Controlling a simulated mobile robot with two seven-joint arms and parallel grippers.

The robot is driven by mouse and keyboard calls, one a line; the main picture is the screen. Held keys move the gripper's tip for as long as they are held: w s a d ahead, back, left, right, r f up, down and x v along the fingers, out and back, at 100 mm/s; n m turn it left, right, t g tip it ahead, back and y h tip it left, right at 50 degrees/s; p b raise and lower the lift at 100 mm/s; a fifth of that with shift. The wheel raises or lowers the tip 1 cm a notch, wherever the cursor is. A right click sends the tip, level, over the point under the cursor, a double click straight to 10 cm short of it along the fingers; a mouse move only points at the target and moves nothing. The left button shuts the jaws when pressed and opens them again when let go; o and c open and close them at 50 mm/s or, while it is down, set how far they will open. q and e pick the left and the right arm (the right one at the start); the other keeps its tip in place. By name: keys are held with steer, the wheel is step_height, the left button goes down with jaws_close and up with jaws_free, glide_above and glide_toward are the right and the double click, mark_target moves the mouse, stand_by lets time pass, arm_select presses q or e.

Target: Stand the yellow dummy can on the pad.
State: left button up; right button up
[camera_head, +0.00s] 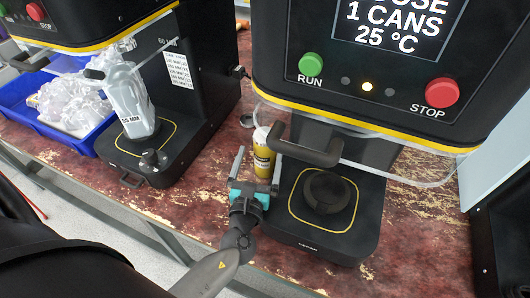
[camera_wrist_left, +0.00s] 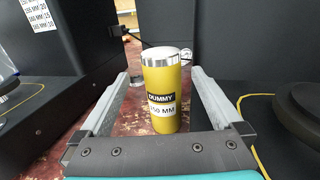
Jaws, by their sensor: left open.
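The yellow dummy can (camera_head: 263,158) has a silver top and a black and white label reading "DUMMY". It stands upright on the worn red bench, just left of the right machine. In the left wrist view the can (camera_wrist_left: 166,88) is upright in the gap between my fingers, its lower end close to the gripper body. My left gripper (camera_head: 259,169) is open, one finger on each side of the can. The round black pad (camera_head: 328,188) sits inside a yellow outline on the right machine's base and is bare. My right gripper is not in view.
The right machine's black handle (camera_head: 305,150) and clear guard (camera_head: 370,160) overhang the base, close beside the can. A left machine (camera_head: 205,75) holds a clear wrapped item marked in MM. A blue bin (camera_head: 30,118) of clear pieces is at far left. The bench front is clear.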

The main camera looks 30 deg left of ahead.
arm_select(q)
steer(key=x, duration=0.6)
steer(key=shift+w, duration=0.15)
steer(key=shift+d, duration=0.1)
steer(key=shift+c, duration=0.2)
jaws_close()
stand_by(0.5)
